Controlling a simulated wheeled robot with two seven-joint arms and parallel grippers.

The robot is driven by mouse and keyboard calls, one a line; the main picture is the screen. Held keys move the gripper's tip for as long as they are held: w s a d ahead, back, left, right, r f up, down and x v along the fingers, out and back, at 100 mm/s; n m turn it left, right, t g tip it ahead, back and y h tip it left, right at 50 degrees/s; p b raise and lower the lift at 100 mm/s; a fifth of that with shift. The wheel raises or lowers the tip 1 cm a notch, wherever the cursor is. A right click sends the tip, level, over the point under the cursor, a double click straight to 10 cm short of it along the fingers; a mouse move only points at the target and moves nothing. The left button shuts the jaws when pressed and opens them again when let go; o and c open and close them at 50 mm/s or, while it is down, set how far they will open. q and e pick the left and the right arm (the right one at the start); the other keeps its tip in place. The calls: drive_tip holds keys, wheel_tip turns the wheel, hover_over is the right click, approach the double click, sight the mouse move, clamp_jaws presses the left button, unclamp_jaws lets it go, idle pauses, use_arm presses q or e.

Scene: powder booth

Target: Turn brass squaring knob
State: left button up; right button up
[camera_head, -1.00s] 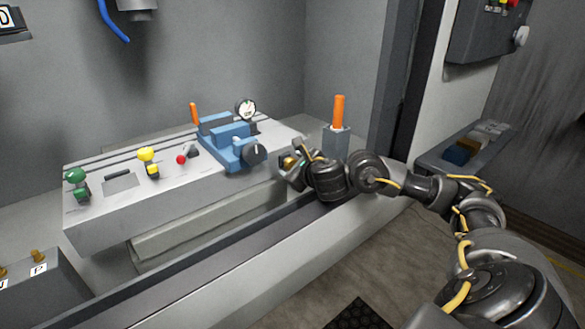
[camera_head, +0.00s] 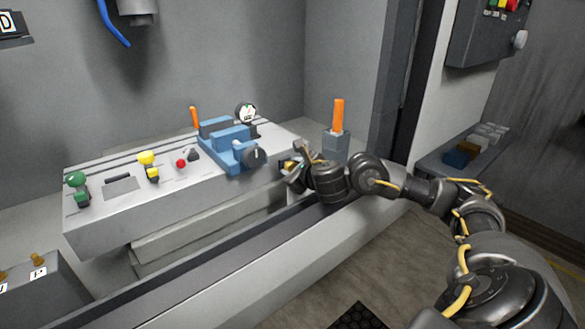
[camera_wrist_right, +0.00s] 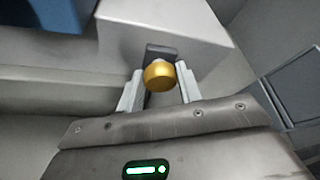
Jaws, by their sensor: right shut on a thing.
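The brass squaring knob (camera_wrist_right: 159,76) sits on the right end of the grey bench block, on a dark mount. It also shows as a small brass patch in the head view (camera_head: 288,165), mostly hidden by my gripper. My right gripper (camera_wrist_right: 160,88) has one finger on each side of the knob and is shut on it. In the head view my right gripper (camera_head: 294,172) is at the block's right end. My left gripper is not in view.
A blue vise (camera_head: 232,150) with a black knob and a dial gauge (camera_head: 246,112) stand on the block (camera_head: 110,212). Green, yellow and red controls are to the left. An orange-handled lever (camera_head: 338,115) on a grey post stands just behind my right wrist.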

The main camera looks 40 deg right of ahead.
drive_tip(key=shift+d+m+y, duration=0.1)
drive_tip(key=shift+m+y, duration=0.4)
drive_tip(key=shift+m, duration=0.1)
use_arm(q)
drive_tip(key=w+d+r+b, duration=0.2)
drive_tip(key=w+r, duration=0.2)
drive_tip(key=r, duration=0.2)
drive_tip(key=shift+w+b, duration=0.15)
drive_tip(key=shift+b, duration=0.25)
use_arm(e)
drive_tip(key=shift+d+f+m+y, duration=0.1)
drive_tip(key=shift+d+m+y, duration=0.1)
drive_tip(key=shift+m+y, duration=1.35)
drive_tip(key=shift+d+m+y, duration=0.2)
drive_tip(key=shift+m+y, duration=0.85)
drive_tip(key=shift+m, duration=1)
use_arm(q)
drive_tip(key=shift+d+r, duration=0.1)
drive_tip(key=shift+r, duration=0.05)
use_arm(e)
drive_tip(key=o, duration=1)
